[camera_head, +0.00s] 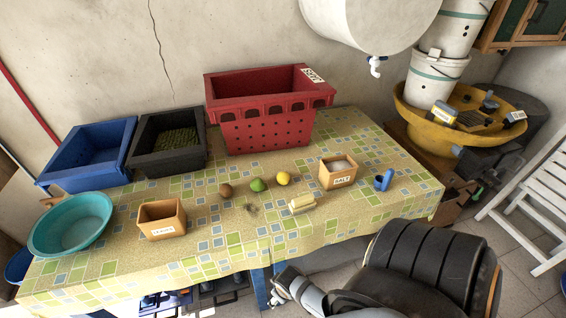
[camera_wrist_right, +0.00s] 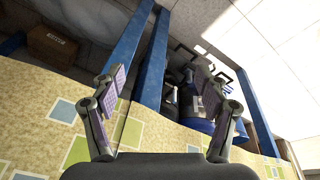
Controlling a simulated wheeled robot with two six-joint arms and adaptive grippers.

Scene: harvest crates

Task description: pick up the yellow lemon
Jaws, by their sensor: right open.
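The yellow lemon (camera_head: 283,178) lies on the tablecloth near the middle of the table in the head view. A green fruit (camera_head: 258,184) sits just left of it, with a small gap. The right gripper (camera_head: 277,289) is low in front of the table's front edge, well apart from the lemon. In the right wrist view the right gripper (camera_wrist_right: 160,78) has its two fingers spread wide with nothing held between them. The lemon does not show in that view. The left gripper is in neither view.
A brown fruit (camera_head: 226,190), a pale block (camera_head: 302,204), a salt box (camera_head: 338,174) and a blue item (camera_head: 383,180) stand around. A labelled box (camera_head: 162,220) and teal basin (camera_head: 70,226) are left. Red (camera_head: 268,140), black (camera_head: 167,166) and blue (camera_head: 90,160) crates line the back.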

